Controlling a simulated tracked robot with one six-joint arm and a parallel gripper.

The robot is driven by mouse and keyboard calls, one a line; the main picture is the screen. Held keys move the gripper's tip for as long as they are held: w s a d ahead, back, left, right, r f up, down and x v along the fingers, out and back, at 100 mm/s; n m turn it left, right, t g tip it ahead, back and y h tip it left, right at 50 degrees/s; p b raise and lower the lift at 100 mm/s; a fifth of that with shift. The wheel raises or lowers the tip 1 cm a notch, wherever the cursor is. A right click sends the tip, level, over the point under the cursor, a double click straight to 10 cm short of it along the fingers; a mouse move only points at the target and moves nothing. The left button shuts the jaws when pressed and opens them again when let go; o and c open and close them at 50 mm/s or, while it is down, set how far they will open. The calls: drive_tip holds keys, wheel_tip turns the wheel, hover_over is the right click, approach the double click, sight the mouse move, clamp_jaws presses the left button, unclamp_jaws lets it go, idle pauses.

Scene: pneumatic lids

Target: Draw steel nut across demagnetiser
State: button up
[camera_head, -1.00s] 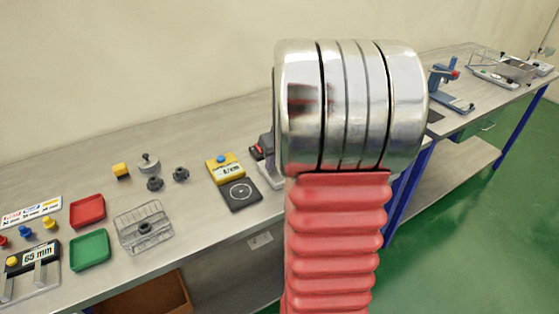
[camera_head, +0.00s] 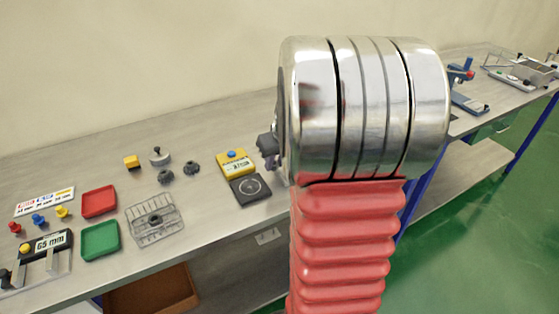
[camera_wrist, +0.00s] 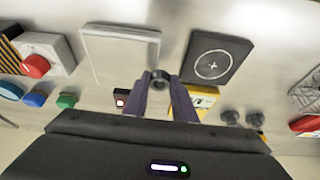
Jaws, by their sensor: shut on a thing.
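My gripper (camera_wrist: 161,80) is shut on a small dark steel nut (camera_wrist: 160,77), held between the fingertips in the wrist view. In the head view my gripper (camera_head: 268,150) shows just left of my large metal arm joint. It appears right of a yellow unit (camera_head: 236,161) with a blue button and a display. A black plate (camera_head: 250,189) with a white ring adjoins that unit. The plate (camera_wrist: 217,60) lies right of the nut in the wrist view, apart from it. The labels are too small to tell which part is the demagnetiser.
A clear wire-like tray (camera_head: 155,220), a red tray (camera_head: 99,201) and a green tray (camera_head: 101,240) stand left on the bench. Two dark knob-like parts (camera_head: 178,173) sit behind. A pale flat plate (camera_wrist: 120,50) lies left in the wrist view. My arm hides the bench's middle.

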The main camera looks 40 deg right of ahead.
drive_tip(key=shift+w+a, duration=0.2)
drive_tip(key=shift+a, duration=0.4)
drive_tip(key=shift+w+a+r, duration=0.15)
drive_tip(key=shift+a+r, duration=0.5)
drive_tip(key=shift+r, duration=2.3)
